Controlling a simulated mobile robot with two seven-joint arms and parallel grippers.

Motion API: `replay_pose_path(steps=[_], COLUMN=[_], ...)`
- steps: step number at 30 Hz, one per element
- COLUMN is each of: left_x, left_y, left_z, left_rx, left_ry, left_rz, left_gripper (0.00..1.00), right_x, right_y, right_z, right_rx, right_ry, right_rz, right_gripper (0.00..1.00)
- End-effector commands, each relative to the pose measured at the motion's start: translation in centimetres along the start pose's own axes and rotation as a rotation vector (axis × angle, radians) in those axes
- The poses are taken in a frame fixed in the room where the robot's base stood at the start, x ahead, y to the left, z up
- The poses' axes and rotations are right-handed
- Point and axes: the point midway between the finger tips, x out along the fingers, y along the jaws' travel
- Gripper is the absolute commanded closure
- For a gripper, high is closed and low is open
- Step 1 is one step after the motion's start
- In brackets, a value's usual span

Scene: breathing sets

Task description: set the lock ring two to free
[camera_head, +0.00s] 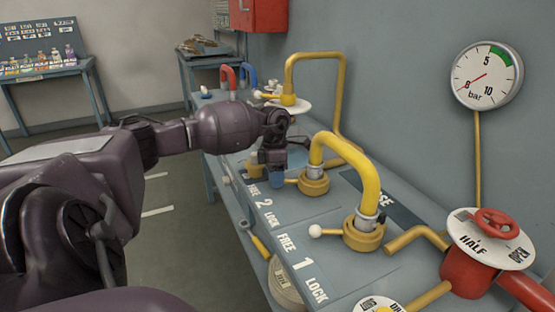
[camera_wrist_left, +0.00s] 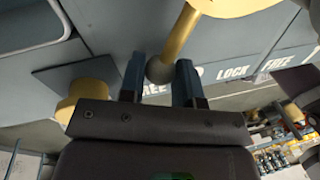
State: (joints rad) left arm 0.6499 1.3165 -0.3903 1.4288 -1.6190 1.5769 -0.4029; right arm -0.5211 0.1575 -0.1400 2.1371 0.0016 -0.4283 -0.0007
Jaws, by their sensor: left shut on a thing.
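Lock ring two (camera_head: 314,184) is a yellow collar at the far foot of the thick yellow hose (camera_head: 345,150), beside the printed 2. In the head view the gripper hides the knob. My right gripper is not in view.
Lock ring one (camera_head: 363,238), with a white-knobbed lever, is nearer at the hose's other foot. A red valve wheel (camera_head: 497,223) and a pressure gauge (camera_head: 487,76) are at right. Open floor is left of the bench.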

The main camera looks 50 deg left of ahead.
Motion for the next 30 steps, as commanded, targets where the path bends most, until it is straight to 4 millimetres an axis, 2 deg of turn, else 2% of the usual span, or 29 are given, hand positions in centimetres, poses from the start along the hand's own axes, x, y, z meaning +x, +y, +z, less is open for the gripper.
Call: replay_pose_path(steps=[8, 9, 13, 23, 26, 30], left_x=[-0.1, -0.1, -0.1, -0.3, -1.2, -3.4], left_y=[0.0, 0.0, 0.0, 0.0, 0.0, 0.0], left_z=[0.0, 0.0, 0.0, 0.0, 0.0, 0.0], left_rx=[-0.001, -0.001, -0.001, -0.001, 0.000, 0.000], left_ry=[-0.002, -0.002, -0.002, -0.001, -0.002, -0.004], left_rz=[0.001, 0.001, 0.001, 0.001, 0.003, 0.005], left_gripper=[1.00, 0.65, 0.45, 0.44, 0.44, 0.44], right_x=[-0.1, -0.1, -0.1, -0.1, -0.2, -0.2], right_y=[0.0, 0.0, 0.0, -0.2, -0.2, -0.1], right_z=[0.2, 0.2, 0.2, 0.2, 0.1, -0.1], right_rx=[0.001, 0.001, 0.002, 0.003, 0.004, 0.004], right_ry=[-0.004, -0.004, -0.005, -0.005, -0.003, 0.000], right_rz=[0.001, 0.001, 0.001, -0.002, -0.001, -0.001], right_gripper=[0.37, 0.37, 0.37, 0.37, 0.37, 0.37])
